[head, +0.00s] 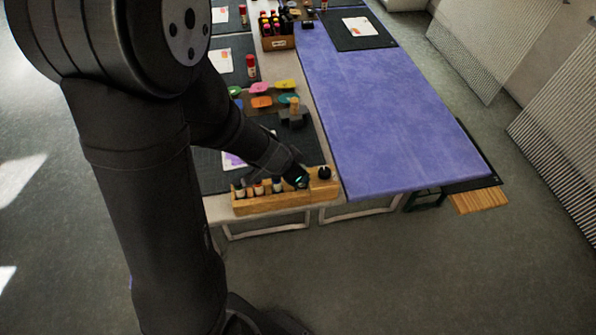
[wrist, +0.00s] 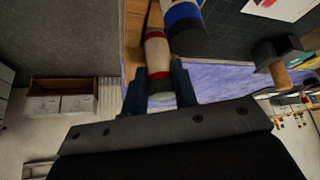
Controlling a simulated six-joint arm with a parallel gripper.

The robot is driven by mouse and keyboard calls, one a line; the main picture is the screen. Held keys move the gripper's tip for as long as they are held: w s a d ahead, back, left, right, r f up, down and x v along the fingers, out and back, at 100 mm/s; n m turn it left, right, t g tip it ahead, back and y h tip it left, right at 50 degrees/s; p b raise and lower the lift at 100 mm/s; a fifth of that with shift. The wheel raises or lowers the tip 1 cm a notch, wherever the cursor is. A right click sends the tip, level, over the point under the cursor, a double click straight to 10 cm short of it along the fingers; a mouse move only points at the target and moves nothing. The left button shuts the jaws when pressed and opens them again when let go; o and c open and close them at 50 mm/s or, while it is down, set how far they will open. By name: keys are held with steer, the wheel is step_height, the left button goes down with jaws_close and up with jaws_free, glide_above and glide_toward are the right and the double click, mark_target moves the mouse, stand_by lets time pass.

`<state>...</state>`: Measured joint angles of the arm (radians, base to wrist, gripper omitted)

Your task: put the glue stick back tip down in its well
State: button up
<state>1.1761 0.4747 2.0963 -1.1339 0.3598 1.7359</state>
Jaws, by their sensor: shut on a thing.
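My gripper (head: 301,180) is low over the right part of the wooden rack (head: 285,200) at the near table edge. In the head view my gripper hides the held stick and the well below. I cannot tell whether the stick's lower end is inside a well.
Several dark-capped sticks (head: 258,188) stand in the rack left of my gripper; a round black-topped thing (head: 324,173) is at its right end. A blue stick with a dark end (wrist: 187,22) is close beside the held one.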

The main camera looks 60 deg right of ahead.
steer(key=shift+f, duration=0.15)
steer(key=shift+f, duration=0.3)
steer(key=o, duration=1)
steer(key=shift+r, duration=0.1)
steer(key=shift+r, duration=3.65)
steer(key=shift+f, duration=0.1)
